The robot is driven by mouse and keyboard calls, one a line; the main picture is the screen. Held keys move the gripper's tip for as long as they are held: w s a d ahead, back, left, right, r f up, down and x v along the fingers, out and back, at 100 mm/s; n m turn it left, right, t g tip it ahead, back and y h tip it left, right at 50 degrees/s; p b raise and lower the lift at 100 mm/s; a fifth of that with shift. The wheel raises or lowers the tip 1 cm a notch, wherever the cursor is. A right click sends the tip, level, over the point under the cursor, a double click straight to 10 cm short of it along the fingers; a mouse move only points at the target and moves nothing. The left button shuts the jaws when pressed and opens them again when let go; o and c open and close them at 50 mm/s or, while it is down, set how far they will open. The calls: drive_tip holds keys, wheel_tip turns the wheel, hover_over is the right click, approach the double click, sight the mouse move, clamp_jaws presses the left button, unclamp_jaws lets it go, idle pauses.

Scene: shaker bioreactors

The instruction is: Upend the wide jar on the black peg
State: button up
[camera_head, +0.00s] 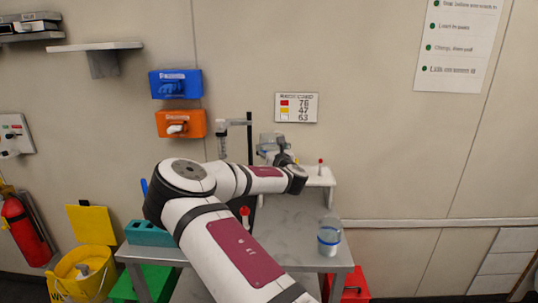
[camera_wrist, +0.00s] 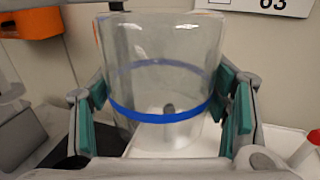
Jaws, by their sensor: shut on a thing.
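The wide jar (camera_wrist: 165,45) is clear with a blue band, and it fills the middle of the wrist view. My gripper (camera_wrist: 163,98) is shut on it, with teal pads on its left and right sides. In the head view my gripper (camera_head: 282,157) is at the white stand (camera_head: 322,180), and my arm hides the peg.
Another clear vessel with a blue band (camera_head: 329,238) stands on the grey table (camera_head: 295,220) at the right. A red-capped item (camera_head: 320,162) stands on the white stand, right of my gripper. A dark upright post (camera_head: 250,140) rises behind my arm. A teal rack (camera_head: 148,233) is at the left.

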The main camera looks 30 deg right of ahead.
drive_tip(key=w+d+b, duration=0.1)
drive_tip(key=w+f+b, duration=0.1)
drive_tip(key=w, duration=0.1)
drive_tip(key=w+d+b, duration=0.1)
drive_tip(key=shift+w+d+f, duration=0.15)
drive_tip(key=shift+d+f, duration=0.1)
drive_tip(key=shift+d, duration=0.1)
drive_tip(key=shift+f+b, duration=1.35)
drive_tip(key=shift+f, duration=2.7)
drive_tip(key=o, duration=1.5)
drive_tip(key=shift+s, duration=0.25)
drive_tip(key=v, duration=1.1)
drive_tip(key=shift+s, duration=0.35)
drive_tip(key=shift+a, duration=0.1)
